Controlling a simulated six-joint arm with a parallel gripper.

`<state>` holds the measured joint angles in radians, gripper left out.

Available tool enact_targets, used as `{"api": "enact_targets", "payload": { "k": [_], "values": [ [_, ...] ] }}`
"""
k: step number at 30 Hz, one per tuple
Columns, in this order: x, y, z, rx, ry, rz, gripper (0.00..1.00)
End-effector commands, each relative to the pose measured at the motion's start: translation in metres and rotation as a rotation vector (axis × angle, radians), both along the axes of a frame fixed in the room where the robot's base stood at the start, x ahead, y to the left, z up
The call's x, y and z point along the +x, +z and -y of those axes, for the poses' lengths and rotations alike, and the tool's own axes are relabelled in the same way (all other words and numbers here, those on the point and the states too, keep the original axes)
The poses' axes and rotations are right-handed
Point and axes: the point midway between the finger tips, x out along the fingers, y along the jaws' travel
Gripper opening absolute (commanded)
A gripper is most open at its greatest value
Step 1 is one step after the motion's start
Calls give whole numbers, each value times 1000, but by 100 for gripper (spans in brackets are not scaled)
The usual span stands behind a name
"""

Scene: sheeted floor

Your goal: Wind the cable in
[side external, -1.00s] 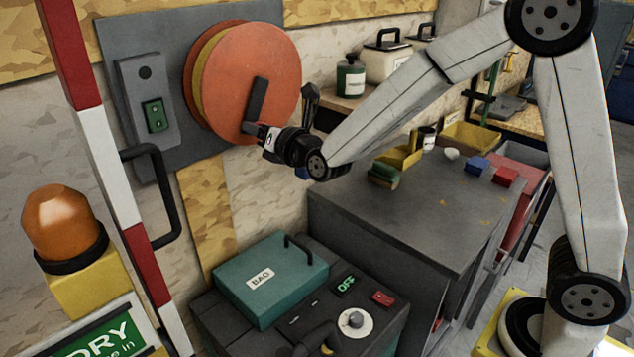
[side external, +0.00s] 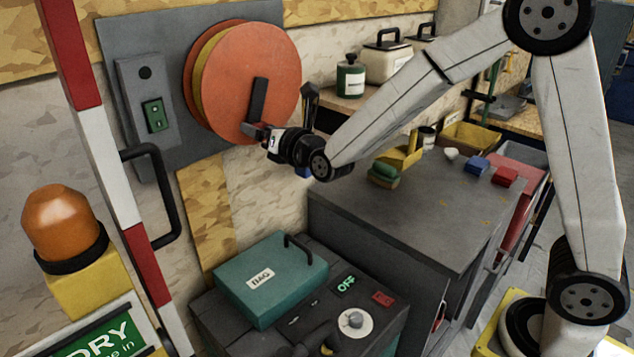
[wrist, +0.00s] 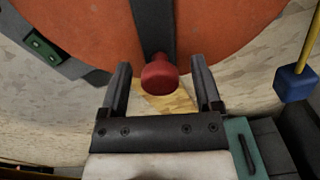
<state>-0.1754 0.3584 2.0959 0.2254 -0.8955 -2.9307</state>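The orange cable reel (side external: 250,75) is mounted on a grey wall plate, with a yellow band behind its front disc. A dark crank arm (side external: 258,100) lies across the disc, pointing down. Its red knob (wrist: 159,76) shows in the wrist view at the crank's lower end. My gripper (wrist: 160,70) is open, one finger on each side of the knob, with gaps on both sides. In the side view my gripper (side external: 262,133) is at the crank's lower end. A yellow cable (wrist: 311,40) hangs at the right of the wrist view, ending in a blue block (wrist: 295,84).
A switch box with a green switch (side external: 154,115) is left of the reel. Below stand a teal box (side external: 270,280) and a control panel. A grey cabinet (side external: 400,215) with small coloured blocks is right of my gripper. A red-and-white post (side external: 105,160) stands in front at left.

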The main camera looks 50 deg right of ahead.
Motion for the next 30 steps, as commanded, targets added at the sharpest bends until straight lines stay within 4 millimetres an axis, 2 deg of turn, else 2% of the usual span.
{"api": "enact_targets", "payload": {
  "k": [11,30],
  "values": [
    [-6,0,0,1,0,0,82],
    [-69,1,0,1,1,1,82]
  ]
}}
